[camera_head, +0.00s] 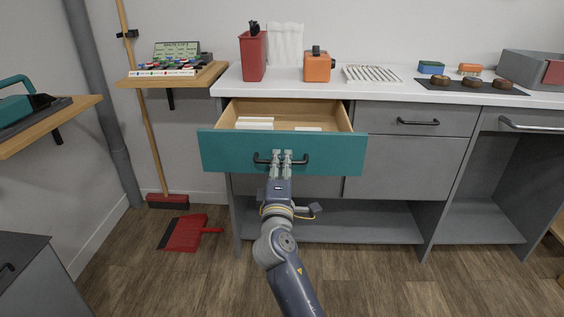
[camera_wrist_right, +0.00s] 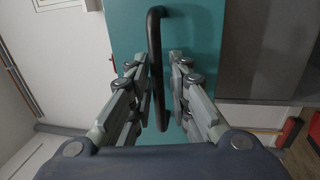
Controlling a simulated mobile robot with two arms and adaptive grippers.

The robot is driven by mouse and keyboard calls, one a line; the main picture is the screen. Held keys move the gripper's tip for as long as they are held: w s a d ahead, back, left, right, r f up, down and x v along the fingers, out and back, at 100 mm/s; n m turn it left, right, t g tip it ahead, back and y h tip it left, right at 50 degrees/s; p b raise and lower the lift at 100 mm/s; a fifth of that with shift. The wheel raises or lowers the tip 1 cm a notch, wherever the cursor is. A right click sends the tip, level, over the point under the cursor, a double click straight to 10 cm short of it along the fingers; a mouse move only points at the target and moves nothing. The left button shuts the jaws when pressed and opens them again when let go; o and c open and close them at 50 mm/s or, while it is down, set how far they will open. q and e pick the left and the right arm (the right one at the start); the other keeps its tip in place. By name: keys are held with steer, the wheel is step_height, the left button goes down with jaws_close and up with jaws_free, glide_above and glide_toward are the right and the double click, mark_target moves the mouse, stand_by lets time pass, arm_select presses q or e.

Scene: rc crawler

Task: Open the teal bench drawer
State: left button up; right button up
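The teal bench drawer (camera_head: 226,152) stands pulled out from the bench, with its wooden inside and some white items (camera_head: 254,123) showing. Its front also fills the middle of the right wrist view (camera_wrist_right: 205,28). Its black bar handle (camera_head: 302,160) runs across the front. In the right wrist view the handle (camera_wrist_right: 156,35) passes between the two fingers, with little room on either side. My left gripper is not in view.
The white worktop (camera_head: 390,90) above carries a red can (camera_head: 252,57), an orange can (camera_head: 317,67) and other items. Grey drawers (camera_head: 415,120) are on the right. A red dustpan (camera_head: 183,234) and a broom (camera_head: 167,201) are on the left. The floor in front is clear.

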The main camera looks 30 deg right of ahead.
steer(key=v, duration=0.7)
stand_by(0.4)
